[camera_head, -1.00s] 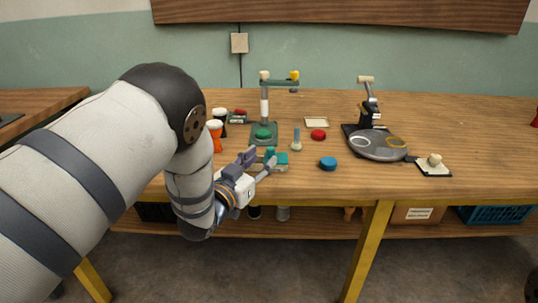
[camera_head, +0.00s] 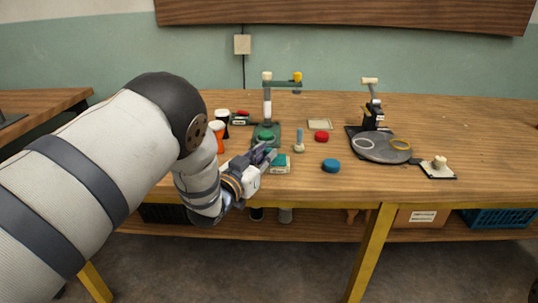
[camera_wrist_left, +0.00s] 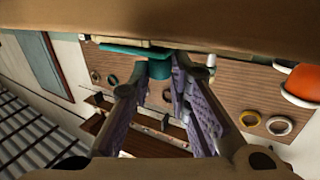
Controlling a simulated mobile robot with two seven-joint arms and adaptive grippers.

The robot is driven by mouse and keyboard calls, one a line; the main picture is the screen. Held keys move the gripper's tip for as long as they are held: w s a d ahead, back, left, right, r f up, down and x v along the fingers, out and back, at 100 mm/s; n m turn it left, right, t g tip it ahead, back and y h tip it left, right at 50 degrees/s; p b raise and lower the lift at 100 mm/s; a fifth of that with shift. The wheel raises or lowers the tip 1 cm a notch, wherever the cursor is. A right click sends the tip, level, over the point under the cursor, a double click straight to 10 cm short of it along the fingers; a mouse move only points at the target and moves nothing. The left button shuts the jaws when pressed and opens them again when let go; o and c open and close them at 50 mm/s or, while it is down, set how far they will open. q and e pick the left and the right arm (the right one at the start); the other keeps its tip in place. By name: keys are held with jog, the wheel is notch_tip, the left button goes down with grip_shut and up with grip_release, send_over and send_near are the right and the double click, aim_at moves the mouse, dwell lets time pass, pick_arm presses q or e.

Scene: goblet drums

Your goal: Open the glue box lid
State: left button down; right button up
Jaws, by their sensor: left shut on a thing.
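The glue box (camera_head: 281,168), a small teal and cream box, stands near the front edge of the bench, left of the blue disc. My left gripper (camera_head: 268,154) is over its left and upper side and hides much of it. In the left wrist view a teal piece, the glue box lid (camera_wrist_left: 158,68), shows between the purple-padded fingers of my left gripper (camera_wrist_left: 160,70), which is shut on it. How far the lid is raised cannot be told. My right gripper is in neither view.
A green-based stand (camera_head: 267,112) rises behind the gripper. A blue disc (camera_head: 331,166), a red disc (camera_head: 321,137) and a small pestle-like tool (camera_head: 299,142) lie to the right. An orange and white goblet drum (camera_head: 217,135) stands left. The bench's right front is mostly clear.

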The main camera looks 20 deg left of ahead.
pick_arm(q)
jog(key=a, duration=0.1)
jog(key=s+a, duration=0.1)
jog(key=a, duration=0.3)
jog(key=shift+s+p, duration=0.25)
jog(key=shift+p, duration=0.05)
jog(key=shift+d, duration=0.1)
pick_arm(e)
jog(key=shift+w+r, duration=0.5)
pick_arm(q)
jog(key=c, duration=1.5)
grip_release()
jog(key=s, duration=0.4)
jog(key=s+a, duration=0.1)
jog(key=s, duration=0.3)
jog(key=s+a, duration=0.1)
jog(key=s, duration=0.2)
jog(key=shift+s+a, duration=0.1)
jog(key=shift+s, duration=0.3)
